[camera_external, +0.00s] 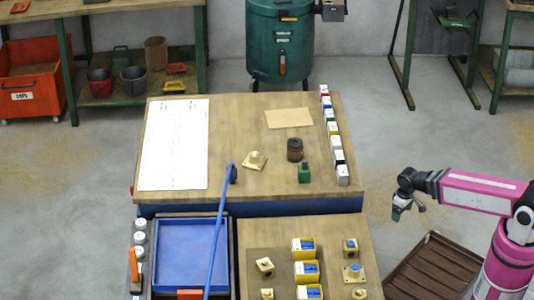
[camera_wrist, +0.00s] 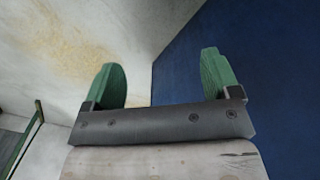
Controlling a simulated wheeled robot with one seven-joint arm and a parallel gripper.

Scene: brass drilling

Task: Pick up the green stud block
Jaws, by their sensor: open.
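The green stud block (camera_external: 305,173) stands upright on the wooden table near its front right part, with a small stud on top. It does not show in the wrist view. My gripper (camera_external: 404,211) is off the right side of the table, over the floor, well apart from the block. In the wrist view my gripper (camera_wrist: 161,78) is open, with two green fingers spread apart and nothing between them.
A dark brown cylinder (camera_external: 295,149) stands just behind the green block. A brass piece on a plate (camera_external: 255,160) lies to its left. A row of small coloured-and-white blocks (camera_external: 333,129) lines the right table edge. A brown slatted crate (camera_external: 433,268) sits below my arm.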

